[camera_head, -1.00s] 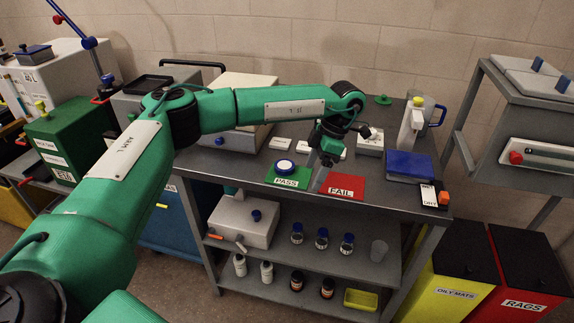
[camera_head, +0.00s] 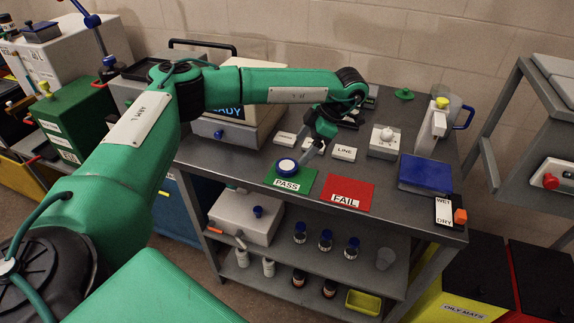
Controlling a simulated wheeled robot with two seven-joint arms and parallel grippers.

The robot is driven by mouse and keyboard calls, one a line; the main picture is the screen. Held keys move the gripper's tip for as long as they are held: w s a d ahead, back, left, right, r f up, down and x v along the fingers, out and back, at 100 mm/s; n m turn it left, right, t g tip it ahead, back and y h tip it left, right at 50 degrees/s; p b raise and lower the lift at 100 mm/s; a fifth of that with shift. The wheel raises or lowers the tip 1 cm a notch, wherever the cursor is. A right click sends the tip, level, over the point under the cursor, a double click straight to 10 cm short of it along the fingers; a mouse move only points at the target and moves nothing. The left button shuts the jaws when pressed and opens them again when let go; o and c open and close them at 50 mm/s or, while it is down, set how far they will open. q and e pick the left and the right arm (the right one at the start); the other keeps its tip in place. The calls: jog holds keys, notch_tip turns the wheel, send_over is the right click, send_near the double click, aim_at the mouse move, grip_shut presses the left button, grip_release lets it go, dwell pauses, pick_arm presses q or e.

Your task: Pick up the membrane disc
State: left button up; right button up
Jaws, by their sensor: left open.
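A small round white disc with a blue rim (camera_head: 286,166), which looks like the membrane disc, lies on the green PASS card (camera_head: 300,180) on the grey bench. My left arm reaches across from the left. Its gripper (camera_head: 305,158) points down just right of the disc, its fingers close to the disc's right edge. The left gripper is open and holds nothing that I can see. Whether the fingers touch the disc cannot be told. My right gripper is out of view.
A red FAIL card (camera_head: 347,193) lies right of the PASS card. Behind are a LINE label block (camera_head: 344,153) and a white device with a knob (camera_head: 384,141).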

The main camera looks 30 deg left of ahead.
aim_at(289, 165)
pick_arm(q)
jog(key=shift+s+a+f, duration=0.1)
jog(key=shift+a+f, duration=0.1)
jog(key=shift+f, duration=0.55)
jog(key=shift+s+a+f, duration=0.15)
jog(key=shift+s, duration=0.05)
jog(key=p+x, duration=0.2)
jog(key=x, duration=0.3)
jog(key=shift+s+a, duration=0.1)
jog(key=shift+s, duration=0.05)
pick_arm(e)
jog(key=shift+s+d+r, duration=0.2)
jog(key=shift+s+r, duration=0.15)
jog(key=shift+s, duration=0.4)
pick_arm(q)
jog(key=c, duration=1.1)
